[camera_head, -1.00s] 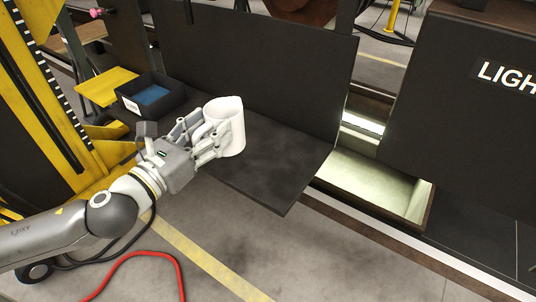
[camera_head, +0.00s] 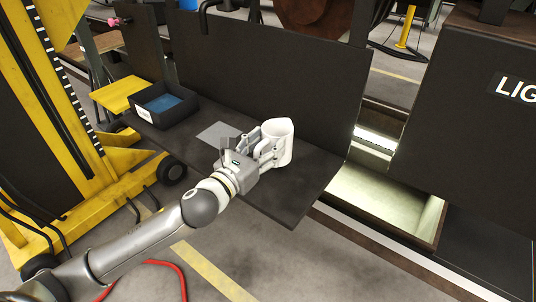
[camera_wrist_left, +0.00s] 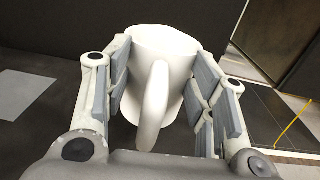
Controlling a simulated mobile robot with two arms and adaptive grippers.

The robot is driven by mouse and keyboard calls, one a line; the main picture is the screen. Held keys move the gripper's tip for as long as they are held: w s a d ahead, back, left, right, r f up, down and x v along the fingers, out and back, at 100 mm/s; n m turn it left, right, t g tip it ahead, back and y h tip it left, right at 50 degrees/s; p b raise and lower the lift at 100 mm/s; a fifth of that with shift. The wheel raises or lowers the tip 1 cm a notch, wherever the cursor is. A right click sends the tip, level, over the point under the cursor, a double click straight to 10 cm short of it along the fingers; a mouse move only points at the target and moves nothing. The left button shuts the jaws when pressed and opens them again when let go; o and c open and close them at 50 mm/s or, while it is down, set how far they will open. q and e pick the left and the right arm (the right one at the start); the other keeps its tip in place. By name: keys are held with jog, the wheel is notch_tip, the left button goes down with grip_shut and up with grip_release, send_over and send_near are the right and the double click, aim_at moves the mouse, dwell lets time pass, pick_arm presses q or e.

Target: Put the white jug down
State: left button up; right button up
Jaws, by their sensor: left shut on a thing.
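The white jug (camera_head: 282,143) is upright at the right part of the dark shelf (camera_head: 290,203), near the back panel. My left gripper (camera_head: 268,150) is shut on it from the left and front. In the left wrist view the jug (camera_wrist_left: 170,50) stands between the two fingers (camera_wrist_left: 160,90), with its handle toward my palm. The jug looks low over the shelf, but I cannot tell whether its base touches, as the gripper hides part of it. My right gripper is in neither view.
A dark bin (camera_head: 165,106) with a blue inside stands on the shelf's left end. A light grey flat patch (camera_head: 216,133) lies left of my gripper. A dark panel (camera_head: 270,75) rises behind the shelf. A lit opening (camera_head: 395,190) lies to the right.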

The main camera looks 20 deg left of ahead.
pick_arm(q)
jog(key=shift+w+d+f, duration=0.1)
jog(key=shift+w+f, duration=0.1)
notch_tip(320, 180, down, 4)
jog(key=shift+w+d+r, duration=0.1)
jog(key=shift+w+r, duration=0.05)
jog(key=shift+r, duration=0.1)
grip_shut()
jog(key=o, duration=1.3)
grip_release()
jog(key=shift+b+v, duration=1.5)
jog(key=shift+v, duration=4.55)
